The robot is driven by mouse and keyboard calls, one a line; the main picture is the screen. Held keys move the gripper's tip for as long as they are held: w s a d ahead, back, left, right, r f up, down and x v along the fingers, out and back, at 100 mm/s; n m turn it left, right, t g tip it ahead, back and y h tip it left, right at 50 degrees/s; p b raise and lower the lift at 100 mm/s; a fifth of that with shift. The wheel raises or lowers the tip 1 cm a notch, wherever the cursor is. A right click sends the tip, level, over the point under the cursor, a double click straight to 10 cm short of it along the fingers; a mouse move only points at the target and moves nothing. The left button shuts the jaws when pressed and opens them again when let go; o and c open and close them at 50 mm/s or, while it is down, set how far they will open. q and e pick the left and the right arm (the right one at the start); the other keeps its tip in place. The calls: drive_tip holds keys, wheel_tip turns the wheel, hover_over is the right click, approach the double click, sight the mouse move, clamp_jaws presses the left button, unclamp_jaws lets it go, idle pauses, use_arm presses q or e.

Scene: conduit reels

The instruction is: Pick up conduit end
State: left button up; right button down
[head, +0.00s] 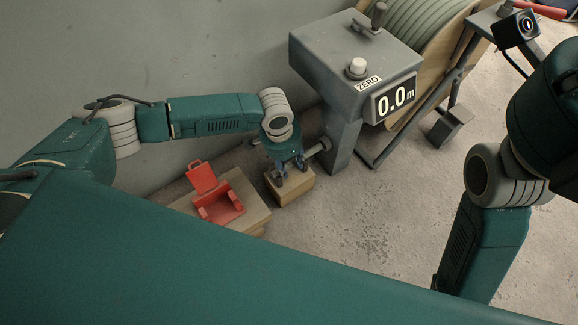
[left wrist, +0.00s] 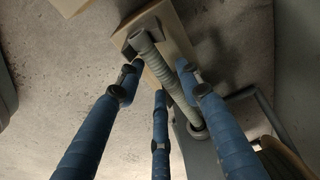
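The conduit end (left wrist: 141,40) is a grey ribbed tube lying across a pale wooden block (left wrist: 178,34) in the left wrist view. The conduit runs down-right to a round fitting on the grey housing. My left gripper (left wrist: 165,88) is open, its blue fingers spread and pointing toward the conduit. The conduit shows between the fingers, and I see no grip on it. In the head view the left gripper (head: 291,168) is over the wooden block (head: 291,190) and hides most of the conduit there. My right gripper is not in view.
A grey meter box (head: 345,48) reading 0.0 m, with a ZERO button (head: 357,67), stands beside the gripper. A conduit reel (head: 425,35) is behind it. An open red box-like holder (head: 220,205) sits on a wooden block at left. A wall is close behind the arm.

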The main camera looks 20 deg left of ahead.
use_arm(q)
drive_tip(key=c, duration=0.8)
drive_tip(key=shift+r, duration=0.15)
drive_tip(key=shift+c, duration=0.2)
